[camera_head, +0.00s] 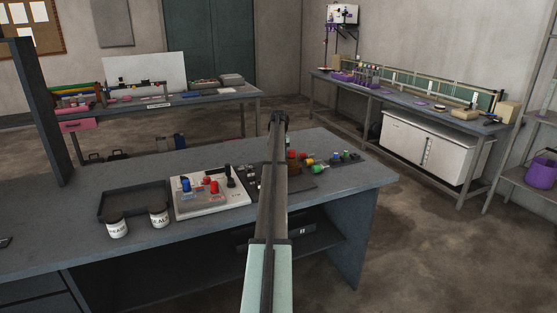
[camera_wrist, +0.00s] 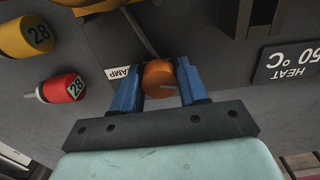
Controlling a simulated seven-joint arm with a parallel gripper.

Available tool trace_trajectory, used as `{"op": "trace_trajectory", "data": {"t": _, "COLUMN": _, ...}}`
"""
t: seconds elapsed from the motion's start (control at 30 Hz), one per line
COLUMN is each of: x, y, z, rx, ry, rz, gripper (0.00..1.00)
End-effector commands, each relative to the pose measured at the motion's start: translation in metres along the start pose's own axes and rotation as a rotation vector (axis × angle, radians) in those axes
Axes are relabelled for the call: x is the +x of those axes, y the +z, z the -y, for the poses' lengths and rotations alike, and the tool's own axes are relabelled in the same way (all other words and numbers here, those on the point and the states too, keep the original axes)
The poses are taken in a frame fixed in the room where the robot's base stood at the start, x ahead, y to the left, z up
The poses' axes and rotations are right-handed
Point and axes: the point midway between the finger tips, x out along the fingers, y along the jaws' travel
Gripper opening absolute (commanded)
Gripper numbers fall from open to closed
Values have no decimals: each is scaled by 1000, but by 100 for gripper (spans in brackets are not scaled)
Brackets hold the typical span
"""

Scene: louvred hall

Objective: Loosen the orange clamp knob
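The orange clamp knob (camera_wrist: 160,77) shows in the wrist view on a dark grey panel, beside a small white label (camera_wrist: 123,73) ending in "AMP". My gripper (camera_wrist: 160,80) has its two blue fingers on either side of the knob. The fingertips appear to touch both sides, so it looks shut on the knob. A pale line shows on the knob's face. A thin grey rod runs up from behind the knob. In the head view my arm hides the knob and the gripper.
A "HEAT 50 °C" plate (camera_wrist: 288,64) is at right. In the head view a white board (camera_head: 207,208) and dark tray (camera_head: 134,197) stand on the bench.

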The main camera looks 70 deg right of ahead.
Motion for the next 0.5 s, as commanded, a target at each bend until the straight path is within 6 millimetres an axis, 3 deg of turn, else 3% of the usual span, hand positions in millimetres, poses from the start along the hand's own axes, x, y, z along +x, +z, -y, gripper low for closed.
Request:
{"op": "trace_trajectory", "data": {"t": 0.27, "x": 1, "y": 0, "z": 0, "rx": 1, "ry": 0, "rz": 1, "gripper": 71}}
{"op": "trace_trajectory", "data": {"t": 0.5, "x": 2, "y": 0, "z": 0, "rx": 1, "ry": 0, "rz": 1, "gripper": 72}}
